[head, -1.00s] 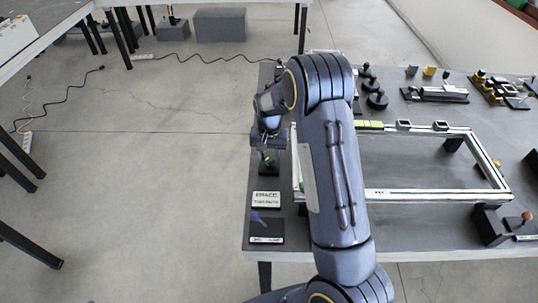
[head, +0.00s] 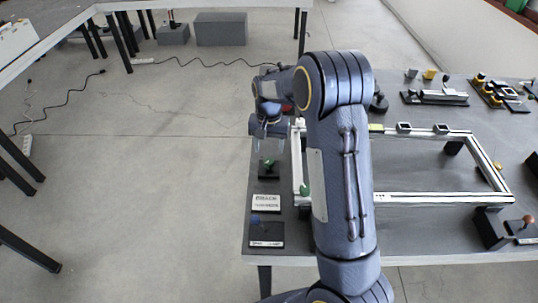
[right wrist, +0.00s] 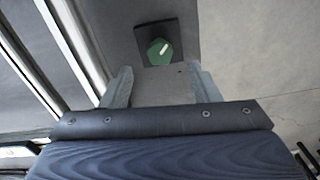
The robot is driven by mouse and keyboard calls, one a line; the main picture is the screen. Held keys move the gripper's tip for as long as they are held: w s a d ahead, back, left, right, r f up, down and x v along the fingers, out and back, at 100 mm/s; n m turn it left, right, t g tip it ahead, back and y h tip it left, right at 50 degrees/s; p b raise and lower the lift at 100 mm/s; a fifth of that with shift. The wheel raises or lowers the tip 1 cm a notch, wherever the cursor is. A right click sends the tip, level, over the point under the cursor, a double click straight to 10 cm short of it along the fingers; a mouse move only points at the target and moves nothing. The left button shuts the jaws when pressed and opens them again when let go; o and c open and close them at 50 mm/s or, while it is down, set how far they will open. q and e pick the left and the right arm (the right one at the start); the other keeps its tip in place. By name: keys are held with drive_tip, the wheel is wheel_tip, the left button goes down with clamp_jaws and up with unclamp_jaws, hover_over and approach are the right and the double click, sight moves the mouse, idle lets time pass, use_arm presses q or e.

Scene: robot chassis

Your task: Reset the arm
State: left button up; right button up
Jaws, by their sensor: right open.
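My right arm reaches over the table from the bottom of the head view. My right gripper (head: 268,146) hangs over the table's left edge, pointing down. In the right wrist view its two fingers (right wrist: 160,88) stand apart with nothing between them. A green knob (right wrist: 160,50) on a black square base lies just beyond the fingertips. The knob also shows in the head view (head: 268,163), below the gripper and partly covered by it. My left gripper is in neither view.
A silver rectangular frame (head: 440,198) stands on the grey table beside my arm. A small green part (head: 304,190) shows at its left side. A white label plate (head: 265,203) and a blue-topped black block (head: 266,233) lie near the front left corner. Open floor lies to the left.

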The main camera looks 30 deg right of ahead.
drive_tip(key=shift+r, duration=0.95)
drive_tip(key=shift+r, duration=0.1)
drive_tip(key=s+a+r+n+t+y, duration=0.1)
drive_tip(key=s+a+r+t+y, duration=0.15)
drive_tip(key=s+r, duration=0.45)
drive_tip(key=s+a+r+n+t+y, duration=0.1)
drive_tip(key=s+a+r+n, duration=0.2)
drive_tip(key=s, duration=0.6)
drive_tip(key=s+a+n+t, duration=0.1)
drive_tip(key=s+a, duration=0.2)
drive_tip(key=s, duration=0.3)
drive_tip(key=s+a+n+t, duration=0.1)
drive_tip(key=s+a, duration=0.1)
drive_tip(key=s, duration=0.5)
drive_tip(key=shift+a, duration=0.4)
drive_tip(key=shift+s+d+r, duration=0.1)
drive_tip(key=shift+s+r, duration=0.05)
